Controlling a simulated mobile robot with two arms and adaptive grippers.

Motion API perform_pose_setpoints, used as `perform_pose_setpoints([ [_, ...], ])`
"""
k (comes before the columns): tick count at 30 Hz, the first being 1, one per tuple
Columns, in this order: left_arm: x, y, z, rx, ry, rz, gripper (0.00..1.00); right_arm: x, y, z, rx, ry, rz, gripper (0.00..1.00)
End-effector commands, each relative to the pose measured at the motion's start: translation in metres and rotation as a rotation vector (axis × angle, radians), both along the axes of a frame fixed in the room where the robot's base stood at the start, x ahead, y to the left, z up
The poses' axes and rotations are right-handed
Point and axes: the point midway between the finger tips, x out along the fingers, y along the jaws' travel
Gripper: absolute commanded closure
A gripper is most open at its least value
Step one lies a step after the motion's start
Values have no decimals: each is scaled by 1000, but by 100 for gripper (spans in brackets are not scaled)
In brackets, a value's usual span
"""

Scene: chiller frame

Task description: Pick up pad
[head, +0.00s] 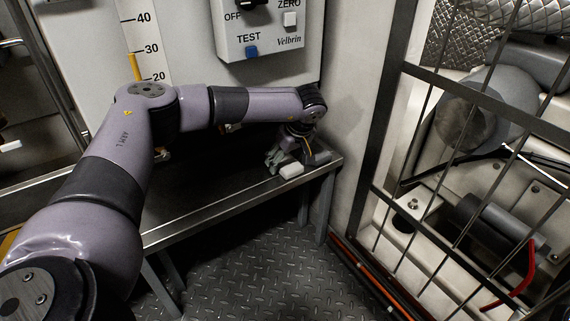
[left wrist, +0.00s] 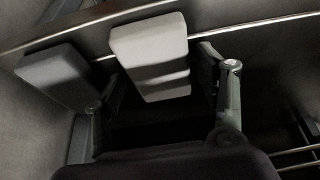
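A light grey pad (head: 291,170) lies at the front edge of a metal bench, near its right end. It also shows in the left wrist view (left wrist: 150,55). My left gripper (head: 289,155) is low over the bench, at the pad. In the left wrist view my left gripper (left wrist: 163,85) has its fingers apart, one on each side of the light pad, with a visible gap at the right finger. A darker grey pad (head: 318,158) lies just right of the light one; it also shows beside the left finger (left wrist: 60,75). My right gripper is not in view.
The narrow metal bench (head: 207,209) runs along the wall under a control box (head: 268,30) and a level scale (head: 140,40). A barred cage (head: 450,150) with pipes stands to the right. The tread-plate floor (head: 260,270) in front is clear.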

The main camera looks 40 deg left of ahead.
Motion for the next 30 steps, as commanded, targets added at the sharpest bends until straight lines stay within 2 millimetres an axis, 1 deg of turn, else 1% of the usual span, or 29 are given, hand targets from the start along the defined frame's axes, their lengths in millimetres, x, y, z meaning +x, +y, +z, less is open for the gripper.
perform_pose_setpoints([
  [1,0,0,0,0,0,0,40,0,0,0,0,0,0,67],
  [2,0,0,0,0,0,0,42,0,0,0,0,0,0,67],
  [13,0,0,0,0,0,0,67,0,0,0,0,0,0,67],
  [20,0,0,1,0,0,0,68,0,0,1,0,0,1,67],
  [23,0,0,10,0,-1,0,68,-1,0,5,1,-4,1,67],
  [24,0,0,16,0,-1,0,68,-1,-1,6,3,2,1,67],
  [26,0,0,27,0,-1,0,68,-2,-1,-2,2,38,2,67],
  [30,0,0,58,-1,-2,0,68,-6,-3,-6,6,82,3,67],
])
